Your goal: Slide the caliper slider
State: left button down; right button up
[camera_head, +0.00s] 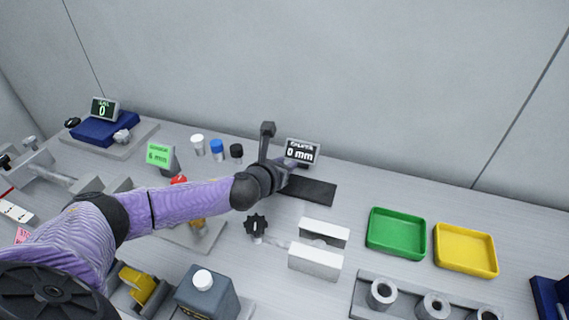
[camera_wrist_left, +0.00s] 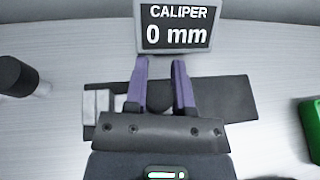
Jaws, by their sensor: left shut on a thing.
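The caliper is a dark flat bar (camera_head: 312,190) on the table, just in front of a small display (camera_head: 302,152) that reads "CALIPER 0 mm". In the left wrist view the bar (camera_wrist_left: 228,98) runs left to right, with a pale block (camera_wrist_left: 96,104) at its left end. My left gripper (camera_head: 287,173) is over the left part of the bar. In the left wrist view its two purple fingers (camera_wrist_left: 160,85) are shut on a dark rounded piece between them, seemingly the slider knob (camera_wrist_left: 160,98). My own wrist hides part of the bar. My right gripper does not show.
A green tray (camera_head: 396,234) and a yellow tray (camera_head: 465,250) stand to the right. A white slotted block (camera_head: 316,262) and a black knob (camera_head: 256,226) are in front. White, blue and black caps (camera_head: 217,150) stand behind my left arm.

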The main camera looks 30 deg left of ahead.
aim_at(314, 165)
pick_arm(q)
jog(key=d+p, duration=0.1)
jog(key=d, duration=0.1)
jog(key=w+d+p, duration=0.1)
jog(key=d+p, duration=0.1)
jog(key=shift+d+r, duration=0.15)
jog(key=shift+d, duration=0.1)
jog(key=shift+w+d, duration=0.1)
jog(key=shift+d, duration=0.2)
jog(key=shift+f, duration=0.2)
jog(key=c, duration=0.9)
grip_release()
jog(key=o, duration=0.5)
jog(key=shift+d, duration=0.2)
jog(key=shift+c, duration=0.2)
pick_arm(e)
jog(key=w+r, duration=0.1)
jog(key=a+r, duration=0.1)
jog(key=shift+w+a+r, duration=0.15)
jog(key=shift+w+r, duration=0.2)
pick_arm(q)
jog(key=shift+a, duration=0.1)
